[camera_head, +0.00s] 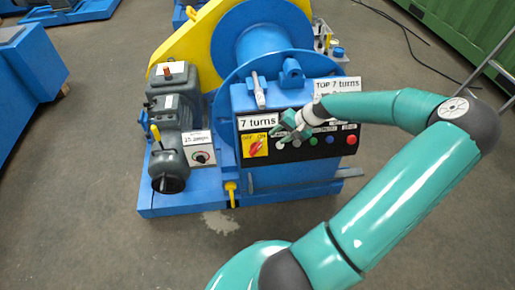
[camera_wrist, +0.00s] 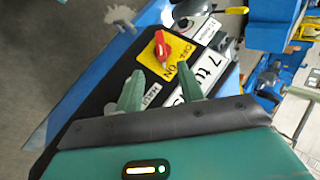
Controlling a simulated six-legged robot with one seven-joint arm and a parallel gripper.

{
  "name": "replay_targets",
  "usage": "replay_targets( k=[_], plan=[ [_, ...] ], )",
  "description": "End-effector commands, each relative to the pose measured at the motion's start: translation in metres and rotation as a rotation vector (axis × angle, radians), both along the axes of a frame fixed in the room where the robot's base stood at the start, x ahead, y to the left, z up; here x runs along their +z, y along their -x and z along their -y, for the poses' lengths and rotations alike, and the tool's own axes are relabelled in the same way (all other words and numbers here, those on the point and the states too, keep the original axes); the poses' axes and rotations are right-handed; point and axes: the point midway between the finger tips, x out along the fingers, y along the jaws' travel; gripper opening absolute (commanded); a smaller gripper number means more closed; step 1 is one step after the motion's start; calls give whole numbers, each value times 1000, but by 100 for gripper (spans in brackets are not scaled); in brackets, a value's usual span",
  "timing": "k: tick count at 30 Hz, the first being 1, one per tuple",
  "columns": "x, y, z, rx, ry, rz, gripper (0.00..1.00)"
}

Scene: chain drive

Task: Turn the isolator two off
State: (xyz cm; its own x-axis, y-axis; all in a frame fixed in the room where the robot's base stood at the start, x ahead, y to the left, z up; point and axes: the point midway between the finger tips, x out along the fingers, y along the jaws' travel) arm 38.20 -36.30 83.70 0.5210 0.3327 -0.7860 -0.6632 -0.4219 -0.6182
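The isolator is a red rotary handle (camera_head: 256,146) on a yellow plate marked OFF and ON, at the left end of the black control panel. The wrist view shows the same red handle (camera_wrist: 162,47) ahead of my fingers, on its yellow plate (camera_wrist: 179,51). The handle sits slanted on the plate in the head view; I cannot tell surely which mark it points to. My gripper (camera_head: 286,129) is just right of the plate in the head view. In the wrist view my gripper (camera_wrist: 161,76) has its two fingers apart, nothing between them, short of the handle.
The panel has a row of buttons, among them a green (camera_head: 314,142), a blue (camera_head: 330,140) and a red (camera_head: 351,139) one. A "7 turns" label (camera_head: 258,121) is above the isolator. A white plate with a dial (camera_head: 201,157) is to the left. Floor in front is clear.

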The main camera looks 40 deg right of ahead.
Motion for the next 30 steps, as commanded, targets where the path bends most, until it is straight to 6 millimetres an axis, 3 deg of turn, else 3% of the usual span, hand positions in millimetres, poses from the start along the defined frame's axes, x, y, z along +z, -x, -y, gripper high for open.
replay_targets(
  k=[8, 21, 30],
  plan=[
    [-15, -11, -3, -15, -11, 20, 38],
    [-82, -57, -32, -15, -12, 18, 38],
    [-105, -73, -40, -17, -8, 18, 38]
  ],
)
